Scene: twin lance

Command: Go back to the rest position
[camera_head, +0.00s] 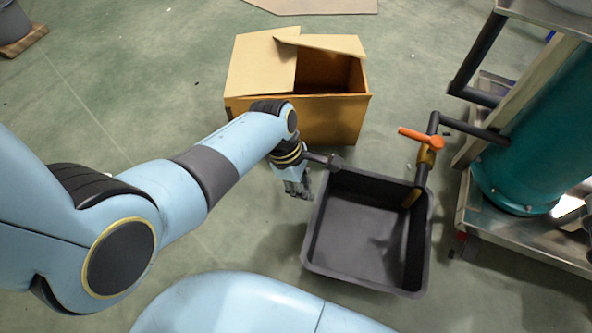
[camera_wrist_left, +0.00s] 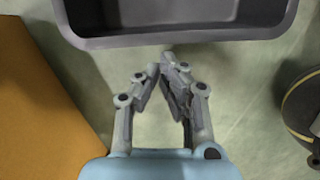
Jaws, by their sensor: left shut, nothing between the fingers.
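My left gripper (camera_head: 300,188) hangs just left of the black bin's upper left corner in the head view, in front of the cardboard box. In the left wrist view its fingers (camera_wrist_left: 164,68) meet at the tips with nothing between them. The fingertips are just outside the rim of the bin (camera_wrist_left: 180,38). My right gripper is in neither view.
An open cardboard box (camera_head: 335,118) stands behind the gripper. The empty black bin (camera_head: 352,235) sits under a pipe with an orange-handled valve (camera_head: 422,138). A teal tank (camera_head: 535,150) stands on a metal frame at right.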

